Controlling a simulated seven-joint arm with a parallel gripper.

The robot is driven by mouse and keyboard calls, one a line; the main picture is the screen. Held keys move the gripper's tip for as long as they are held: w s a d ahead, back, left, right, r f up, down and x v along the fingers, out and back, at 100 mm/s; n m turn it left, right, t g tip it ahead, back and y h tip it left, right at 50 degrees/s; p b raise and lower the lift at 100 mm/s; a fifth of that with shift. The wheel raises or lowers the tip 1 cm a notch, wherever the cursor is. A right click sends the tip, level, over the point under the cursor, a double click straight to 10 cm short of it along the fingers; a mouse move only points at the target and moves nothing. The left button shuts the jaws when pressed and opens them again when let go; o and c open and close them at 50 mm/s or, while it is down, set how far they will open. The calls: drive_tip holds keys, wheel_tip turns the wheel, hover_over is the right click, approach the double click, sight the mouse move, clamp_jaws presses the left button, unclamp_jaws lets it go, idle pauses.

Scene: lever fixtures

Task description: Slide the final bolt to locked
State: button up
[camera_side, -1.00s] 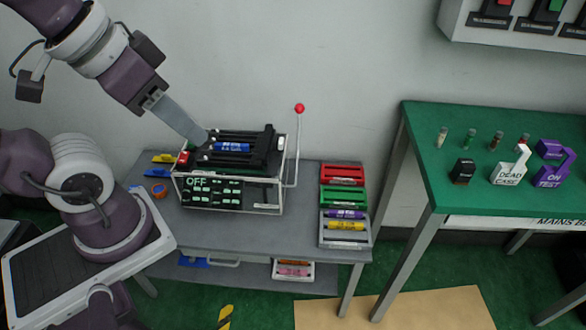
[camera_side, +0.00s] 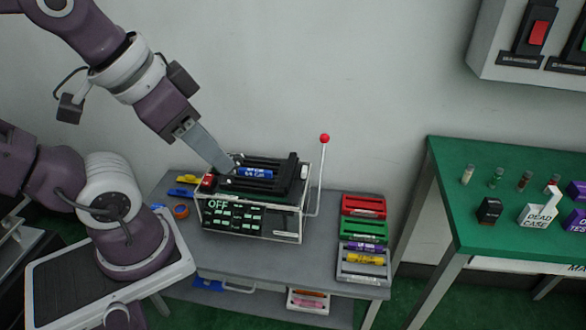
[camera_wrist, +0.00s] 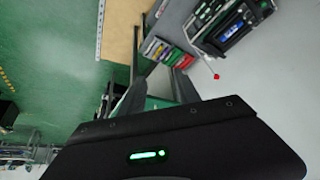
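The fixture (camera_side: 262,236) is a wire-framed unit on the grey bench, with a black panel (camera_side: 232,216) reading OFF. On top is a black rack (camera_side: 290,172) of parallel bars holding a blue labelled cell (camera_side: 255,173). A lever with a red ball (camera_side: 324,138) stands upright at its right side. Which bar is the final bolt is too small to tell. My gripper (camera_side: 229,169) shows its long grey fingers over the rack's left end; contact cannot be told. In the wrist view the fingers (camera_wrist: 156,80) are apart with nothing between them, and the fixture (camera_wrist: 232,32) lies upper right.
A red button (camera_side: 207,181) sits at the fixture's left corner. Red (camera_side: 364,205) and green trays stand right. A green table (camera_side: 445,185) with small items is farther right. The wall is behind.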

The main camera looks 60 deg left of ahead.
drive_tip(key=shift+c, duration=0.3)
drive_tip(key=w+a+r+n+g+h, duration=0.1)
drive_tip(key=w+r+n, duration=0.1)
drive_tip(key=w, duration=0.7)
drive_tip(key=n+g+y, duration=0.1)
drive_tip(key=n+g, duration=0.4)
drive_tip(key=n, duration=0.2)
hover_over(305, 168)
wheel_tip(305, 168, down, 29)
drive_tip(key=shift+s+d+f, duration=0.1)
drive_tip(key=shift+d, duration=0.05)
wheel_tip(305, 168, down, 8)
drive_tip(key=shift+r, duration=0.1)
